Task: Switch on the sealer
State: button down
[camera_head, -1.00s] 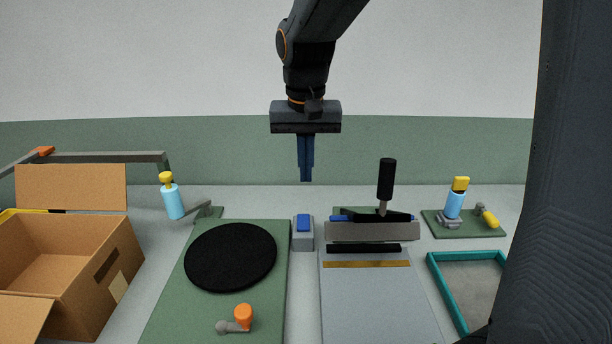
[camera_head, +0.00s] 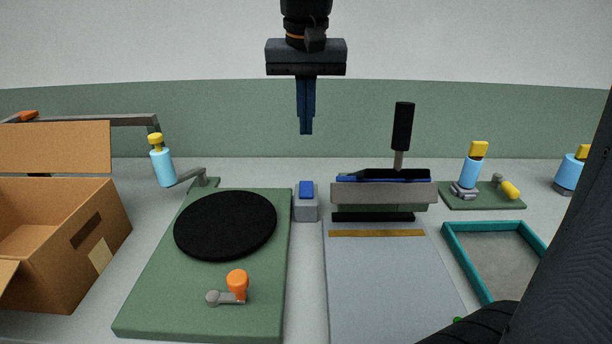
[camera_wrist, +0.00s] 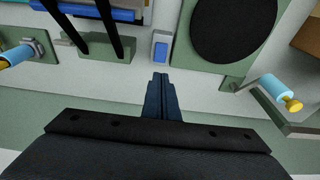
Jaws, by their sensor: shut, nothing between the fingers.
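The sealer (camera_head: 383,192) has a grey bar with a blue strip, an upright black handle and a light grey bed in front. It partly shows in the wrist view (camera_wrist: 112,14). A small grey box with a blue rocker switch (camera_head: 306,190) stands just left of the sealer; the rocker also shows in the wrist view (camera_wrist: 161,50). I cannot tell whether the rocker is on or off. My gripper (camera_head: 306,133) is shut and empty, pointing down, above the switch box in the head view and apart from it. In the wrist view its fingertips (camera_wrist: 160,75) lie just short of the box.
A green board (camera_head: 150,300) with a black disc (camera_head: 225,224) and an orange-knobbed lever (camera_head: 237,282) lies left of the switch. An open cardboard box (camera_head: 95,225) is farther left. A teal-rimmed tray (camera_head: 470,265) and blue-yellow bottle (camera_head: 471,172) are right.

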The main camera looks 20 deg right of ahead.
aim_at(305, 184)
jog(key=p+x, duration=0.1)
jog(key=x, duration=1.3)
jog(key=shift+p, duration=0.3)
jog(key=shift+a, duration=0.15)
